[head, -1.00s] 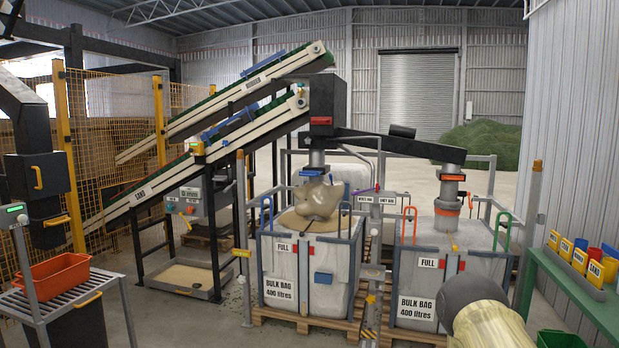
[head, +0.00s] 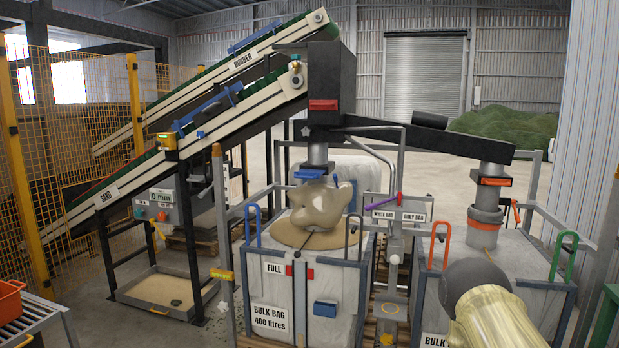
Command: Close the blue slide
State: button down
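The blue slide (head: 310,174) is a small blue plate on the grey spout (head: 318,154) under the dark chute box. It sits just above a lumpy tan mass (head: 322,208) on top of the left bulk bag (head: 325,308). I cannot tell how far the slide is open. An orange-red slide (head: 495,181) is on the right spout, above the second bag. Part of my arm shows at the lower right, in front of the right bag. My gripper is not in view.
A lever post with a purple handle (head: 398,197) stands between the bags, with white-bag and grey-bag labels. Blue, black, red and green hooped handles rise from the bag frames. Two conveyors (head: 200,122) slope up at left.

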aim_at(303, 173)
jog(key=i, duration=1.3)
jog(key=u, duration=1.75)
jog(key=i, duration=1.45)
jog(key=z, duration=2.2)
